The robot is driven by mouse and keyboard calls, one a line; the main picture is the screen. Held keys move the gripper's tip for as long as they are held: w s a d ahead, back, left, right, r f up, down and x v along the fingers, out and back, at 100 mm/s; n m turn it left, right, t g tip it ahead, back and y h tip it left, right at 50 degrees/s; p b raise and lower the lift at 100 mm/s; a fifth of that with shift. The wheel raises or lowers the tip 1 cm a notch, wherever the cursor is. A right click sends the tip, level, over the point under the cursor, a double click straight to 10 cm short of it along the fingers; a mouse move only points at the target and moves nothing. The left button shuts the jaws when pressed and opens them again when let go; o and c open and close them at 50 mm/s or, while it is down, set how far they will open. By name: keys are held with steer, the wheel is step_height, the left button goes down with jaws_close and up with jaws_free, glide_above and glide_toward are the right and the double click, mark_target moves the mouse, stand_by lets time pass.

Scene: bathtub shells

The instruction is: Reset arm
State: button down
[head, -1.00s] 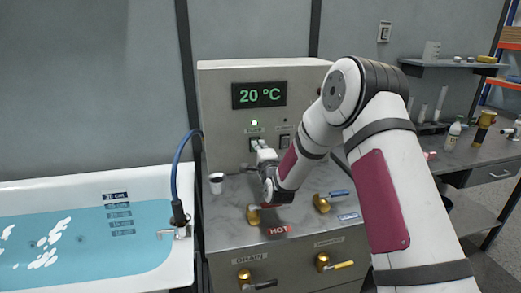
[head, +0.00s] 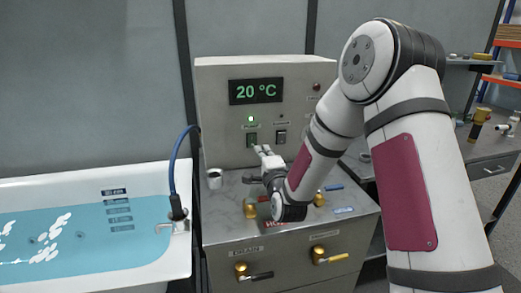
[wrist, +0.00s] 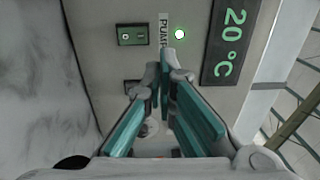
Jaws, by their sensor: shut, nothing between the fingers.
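My gripper (head: 260,155) is in front of the control panel (head: 215,110), above the grey counter (head: 225,215). Its fingers are shut with nothing between them. In the wrist view my gripper (wrist: 165,65) points at the panel beside the PUMP label (wrist: 163,30) and the lit green light (wrist: 179,34). A green rocker switch (wrist: 132,35) sits left of the label. In the head view the display (head: 256,92) reads 20 °C and the green light (head: 251,119) is on. My forearm partly hides the HOT label and the valves.
A tub of blue water (head: 80,235) with a hose and faucet (head: 178,215) stands at the left. A white cup (head: 215,179) stands on the counter. A side bench (head: 480,150) is at the right.

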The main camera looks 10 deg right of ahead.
steer(key=shift+s, duration=0.25)
steer(key=shift+r, duration=0.1)
steer(key=s+r+n+g+p, duration=0.1)
steer(key=s+r+n+g, duration=0.65)
steer(key=s+n, duration=0.55)
steer(key=s+d+r+n+g, duration=0.1)
steer(key=s+n+g, duration=0.4)
steer(key=s, duration=2.7)
steer(key=shift+s+d+r+g+p, duration=0.25)
steer(key=shift+g+p, duration=0.15)
steer(key=shift+g, duration=0.65)
steer(key=shift+w, duration=0.1)
stand_by(2.0)
